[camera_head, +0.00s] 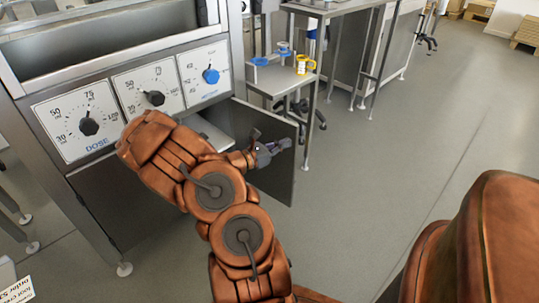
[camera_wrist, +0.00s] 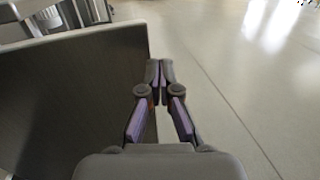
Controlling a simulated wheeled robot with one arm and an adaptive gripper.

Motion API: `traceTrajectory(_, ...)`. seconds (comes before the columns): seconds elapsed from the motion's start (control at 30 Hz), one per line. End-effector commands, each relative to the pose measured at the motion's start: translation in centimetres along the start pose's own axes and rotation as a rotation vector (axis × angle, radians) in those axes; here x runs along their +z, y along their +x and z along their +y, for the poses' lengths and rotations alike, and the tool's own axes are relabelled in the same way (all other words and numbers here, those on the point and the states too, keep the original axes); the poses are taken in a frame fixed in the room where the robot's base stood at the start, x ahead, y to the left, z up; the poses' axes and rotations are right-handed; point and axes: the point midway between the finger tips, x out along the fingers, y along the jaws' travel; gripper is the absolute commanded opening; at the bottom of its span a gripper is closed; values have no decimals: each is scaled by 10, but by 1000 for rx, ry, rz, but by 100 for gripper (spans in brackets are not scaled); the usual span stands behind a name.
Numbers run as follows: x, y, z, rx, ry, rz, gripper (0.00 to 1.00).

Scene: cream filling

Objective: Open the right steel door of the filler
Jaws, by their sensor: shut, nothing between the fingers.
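The filler (camera_head: 120,100) stands at the left in the head view, with its dial panels above its lower cabinet. The right steel door (camera_head: 279,182) stands swung out from the cabinet, with an opening behind it. My gripper (camera_head: 283,146) is shut and empty, in front of the door's face in the head view. In the wrist view the door (camera_wrist: 65,95) fills the left side, and my gripper (camera_wrist: 160,68) has its fingertips together by the door's right edge. I cannot tell whether they touch it. The left door (camera_head: 125,205) looks closed; my arm hides part of it.
A small steel table (camera_head: 275,80) with blue items and a yellow roll (camera_head: 304,64) stands behind the open door. A longer steel bench is farther back. The grey floor (camera_head: 390,150) to the right is clear.

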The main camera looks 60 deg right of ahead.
Motion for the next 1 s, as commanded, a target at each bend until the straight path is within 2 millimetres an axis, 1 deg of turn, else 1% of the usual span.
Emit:
traceTrajectory(0.7,2,-91,-33,0,-1,0,0)
traceTrajectory(0.83,1,-105,-38,0,-1,0,0)
traceTrajectory(1.0,1,-117,-42,-1,-1,0,0)
